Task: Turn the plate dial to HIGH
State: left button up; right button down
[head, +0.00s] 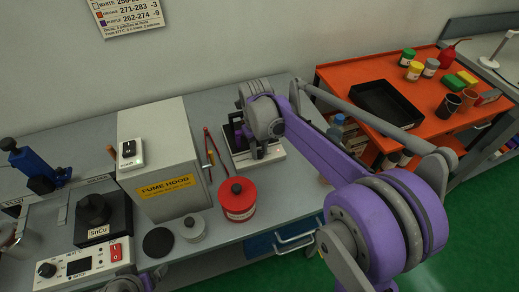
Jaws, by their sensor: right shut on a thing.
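My right gripper (258,151) reaches down onto a low white-edged device with a dark top (236,162) on the bench behind the red canister. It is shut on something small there. The gripper hides what it holds, so I cannot tell whether this is the plate dial, and no HIGH mark can be read. A black knob (47,270) shows on a white control unit (76,268) with a display and red switch at the lower left. A piece of my left arm shows at the bottom edge; its gripper is out of frame.
A grey fume hood (160,150) stands left of my right gripper. A red canister (237,200), a small pale tin (193,229) and a black disc (158,242) stand in front. An orange cart (336,76) with a black tray (386,104) is at the right.

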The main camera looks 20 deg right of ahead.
dwell(0.5)
jog(key=c, duration=0.6)
grip_release()
jog(key=r, duration=1)
jog(key=shift+a+r+p, duration=0.25)
jog(key=shift+r+p, duration=0.15)
